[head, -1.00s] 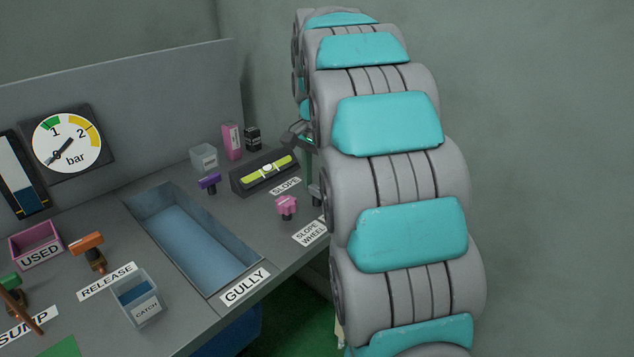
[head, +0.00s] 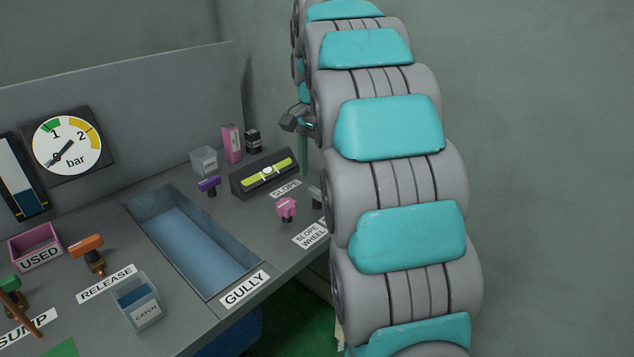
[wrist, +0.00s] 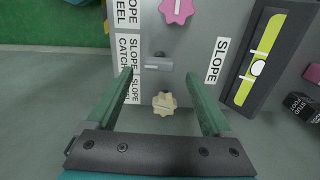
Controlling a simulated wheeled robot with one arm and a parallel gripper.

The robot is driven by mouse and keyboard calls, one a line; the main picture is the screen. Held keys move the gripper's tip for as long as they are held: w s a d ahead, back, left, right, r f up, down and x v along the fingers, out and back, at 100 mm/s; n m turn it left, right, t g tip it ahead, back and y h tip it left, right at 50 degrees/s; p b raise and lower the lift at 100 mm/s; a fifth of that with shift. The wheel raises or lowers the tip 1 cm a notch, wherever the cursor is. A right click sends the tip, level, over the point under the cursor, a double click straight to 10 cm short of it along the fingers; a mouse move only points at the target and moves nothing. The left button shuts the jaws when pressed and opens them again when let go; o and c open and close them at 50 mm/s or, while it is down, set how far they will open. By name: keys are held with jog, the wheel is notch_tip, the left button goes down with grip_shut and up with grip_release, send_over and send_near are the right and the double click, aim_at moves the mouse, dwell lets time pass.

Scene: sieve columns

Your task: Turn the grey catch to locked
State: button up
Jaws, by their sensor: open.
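In the wrist view the grey catch (wrist: 158,66) is a short bar lying crosswise beside the label SLOPE CATCH. My gripper (wrist: 159,74) is open, its two green fingers spread wide. The fingertips reach to about the catch's level in the picture, one on each side, with nothing visible between them touching either finger. I cannot tell how high the fingers are above it. In the head view the catch (head: 315,195) shows only partly, at the edge of my arm. My arm hides much of the gripper there.
A cream knob (wrist: 165,103) stands close to the catch, between the fingers in the picture. A pink slope wheel (wrist: 176,9) lies on the catch's other side. The slope level (wrist: 262,57) is to the right. The sunken gully (head: 190,240) is left of these in the head view.

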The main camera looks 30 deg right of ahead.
aim_at(317, 190)
jog(key=shift+r, duration=2.1)
jog(key=shift+s+a, duration=0.1)
jog(key=s+a+f+n, duration=0.4)
jog(key=s+a+f, duration=0.1)
jog(key=s, duration=0.6)
jog(key=s+a+f+n+g, duration=0.1)
jog(key=s+a+f+n, duration=0.4)
jog(key=s, duration=0.6)
jog(key=s+a+f+n, duration=0.5)
jog(key=s+f, duration=0.2)
jog(key=s, duration=0.4)
jog(key=shift+f+g, duration=0.4)
